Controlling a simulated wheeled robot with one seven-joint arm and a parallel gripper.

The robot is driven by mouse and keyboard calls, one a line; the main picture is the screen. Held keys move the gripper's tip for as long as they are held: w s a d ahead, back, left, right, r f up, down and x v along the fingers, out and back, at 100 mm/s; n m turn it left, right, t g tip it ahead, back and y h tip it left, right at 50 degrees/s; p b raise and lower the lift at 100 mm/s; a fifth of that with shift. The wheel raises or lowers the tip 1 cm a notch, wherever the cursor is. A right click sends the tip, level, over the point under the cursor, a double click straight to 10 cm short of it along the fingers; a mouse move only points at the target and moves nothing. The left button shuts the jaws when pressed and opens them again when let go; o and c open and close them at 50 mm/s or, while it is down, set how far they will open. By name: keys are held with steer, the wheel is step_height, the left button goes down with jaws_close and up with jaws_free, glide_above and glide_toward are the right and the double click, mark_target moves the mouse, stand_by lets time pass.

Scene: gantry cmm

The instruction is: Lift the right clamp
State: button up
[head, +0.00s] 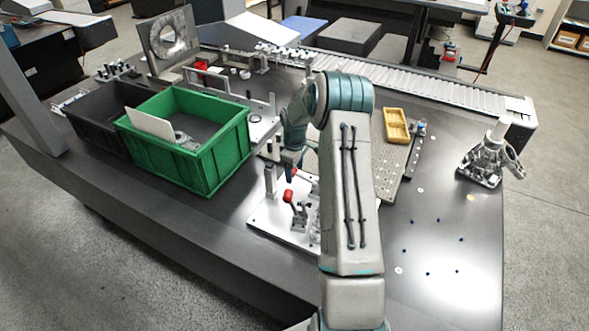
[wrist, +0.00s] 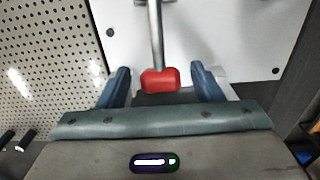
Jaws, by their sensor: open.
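A white fixture plate (head: 268,220) lies on the dark table and carries toggle clamps with red handle tips. One clamp's red tip (head: 289,196) stands out near the front of the plate. Another red tip (head: 294,171) shows just under my gripper (head: 291,158), partly hidden by my arm. In the wrist view a red tip (wrist: 160,80) on a metal rod (wrist: 155,35) lies between the two fingers of my gripper (wrist: 163,85). The fingers are open, with a gap on each side of the tip. My arm hides the right part of the plate in the head view.
A green crate (head: 228,158) and a dark grey crate (head: 90,140) stand left of the plate. A perforated plate (head: 395,160) with a yellow tray (head: 397,125) lies behind and right. A metal part (head: 480,165) stands far right. The table's front right is mostly clear.

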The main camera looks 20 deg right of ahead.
jaws_close()
